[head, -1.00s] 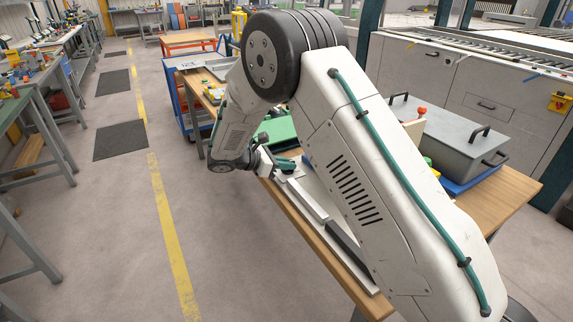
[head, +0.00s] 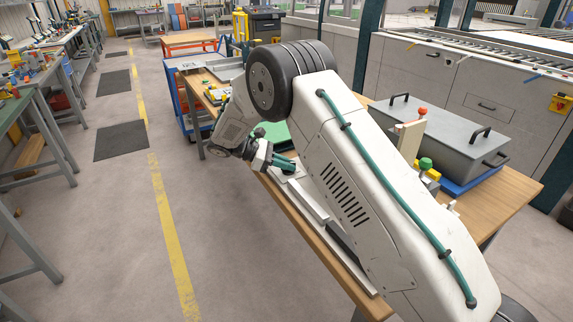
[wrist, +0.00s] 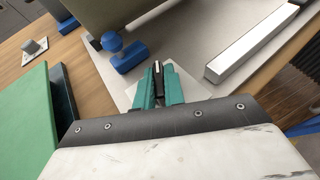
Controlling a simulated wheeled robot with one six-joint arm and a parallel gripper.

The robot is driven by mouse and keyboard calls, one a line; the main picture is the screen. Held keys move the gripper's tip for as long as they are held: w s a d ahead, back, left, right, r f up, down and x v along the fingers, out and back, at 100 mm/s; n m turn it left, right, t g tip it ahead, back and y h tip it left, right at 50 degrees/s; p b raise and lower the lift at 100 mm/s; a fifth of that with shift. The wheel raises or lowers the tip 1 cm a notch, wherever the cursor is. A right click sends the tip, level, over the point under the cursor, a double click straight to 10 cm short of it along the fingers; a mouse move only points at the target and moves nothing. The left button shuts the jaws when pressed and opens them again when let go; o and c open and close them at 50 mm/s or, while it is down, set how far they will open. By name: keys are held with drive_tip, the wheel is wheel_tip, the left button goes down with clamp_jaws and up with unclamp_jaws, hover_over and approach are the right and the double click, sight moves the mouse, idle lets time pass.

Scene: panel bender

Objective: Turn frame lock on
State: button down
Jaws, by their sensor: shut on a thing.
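My gripper (wrist: 158,92) has green fingers, shut on a small dark piece with a pale top (wrist: 158,70), which I take to be the frame lock's handle. The fingers hide most of it. It stands on a pale square plate on the light grey base (wrist: 195,42). In the head view my gripper (head: 287,165) is low over the left edge of the wooden bench, and the handle cannot be made out there. A blue knob-topped clamp (wrist: 122,52) is just left of the fingers in the wrist view, apart from them.
A white bar (wrist: 250,45) lies on the base to the right. A green block (wrist: 28,125) is close at left. On the bench (head: 515,187) stand a grey lidded box (head: 440,125), a red-knobbed post (head: 422,112) and a green button (head: 426,163).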

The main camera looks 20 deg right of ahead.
drive_tip(key=c, duration=1.5)
unclamp_jaws()
drive_tip(key=shift+a, duration=0.1)
drive_tip(key=v, duration=0.7)
drive_tip(key=shift+w+a+r, duration=0.1)
drive_tip(key=shift+a+r, duration=0.05)
drive_tip(key=shift+a, duration=0.15)
